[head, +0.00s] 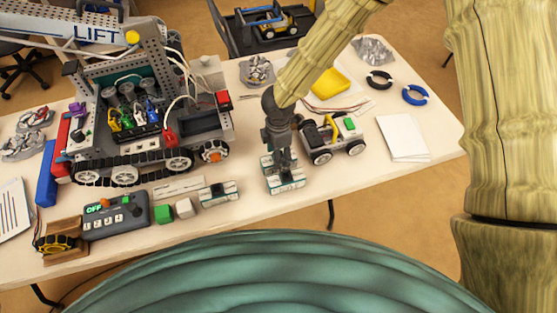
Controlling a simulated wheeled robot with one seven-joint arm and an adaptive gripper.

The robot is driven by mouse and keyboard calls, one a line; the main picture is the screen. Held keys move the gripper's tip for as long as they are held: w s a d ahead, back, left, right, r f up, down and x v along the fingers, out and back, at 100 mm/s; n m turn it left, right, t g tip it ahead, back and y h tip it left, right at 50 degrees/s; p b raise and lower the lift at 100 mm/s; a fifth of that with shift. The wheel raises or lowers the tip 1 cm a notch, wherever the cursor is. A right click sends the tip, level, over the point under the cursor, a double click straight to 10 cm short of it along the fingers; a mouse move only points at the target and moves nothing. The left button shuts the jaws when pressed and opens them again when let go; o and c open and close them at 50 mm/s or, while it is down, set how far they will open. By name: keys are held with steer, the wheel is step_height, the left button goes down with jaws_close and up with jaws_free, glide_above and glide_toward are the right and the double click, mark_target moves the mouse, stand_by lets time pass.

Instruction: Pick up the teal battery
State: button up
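A teal-and-white battery pack (287,186) sits on the table near its front edge, directly under my gripper (281,163). My dark gripper points down at it and its fingers cover part of its top. The fingers are too small and dark to tell whether they are closed on it or only around it. A second, smaller pack with teal edges (219,194) lies to the left, apart from my gripper.
A small wheeled car (335,149) stands close to the right of my gripper. A large tracked robot marked LIFT (140,140) fills the left. A grey control box (117,216) and green and white cubes (163,213) line the front edge. White paper (403,138) lies at right.

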steer(key=shift+f+p, duration=0.45)
steer(key=shift+f, duration=1.35)
jaws_close()
steer(key=shift+r, duration=0.1)
steer(key=shift+r+b, duration=1.05)
steer(key=shift+r, duration=3.95)
